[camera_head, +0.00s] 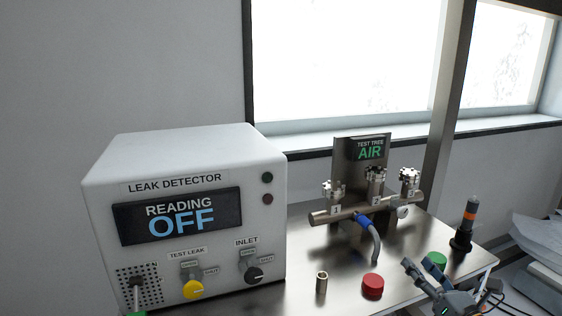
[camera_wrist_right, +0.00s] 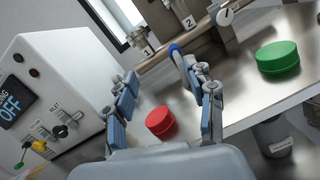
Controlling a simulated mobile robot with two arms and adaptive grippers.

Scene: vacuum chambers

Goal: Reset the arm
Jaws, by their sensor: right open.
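My right gripper (camera_head: 428,280) is at the lower right of the head view, near the table's front edge. In the right wrist view the right gripper (camera_wrist_right: 155,88) is open, with nothing between its fingers. A red round cap (camera_head: 372,286) lies on the steel table; in the wrist view this red cap (camera_wrist_right: 160,122) shows beyond and below the fingertips, apart from them. A green cap (camera_head: 435,262) stands just behind the gripper in the head view; the green cap (camera_wrist_right: 278,58) is to the right in the wrist view. My left gripper is not in view.
A white leak detector (camera_head: 200,215) reading OFF stands at the left. The test tree (camera_head: 362,150) reads AIR and has several numbered valves and a blue-ended hose (camera_head: 374,245). A small metal cylinder (camera_head: 321,283) and a dark bottle-like item with an orange band (camera_head: 466,225) stand on the table (camera_head: 300,235).

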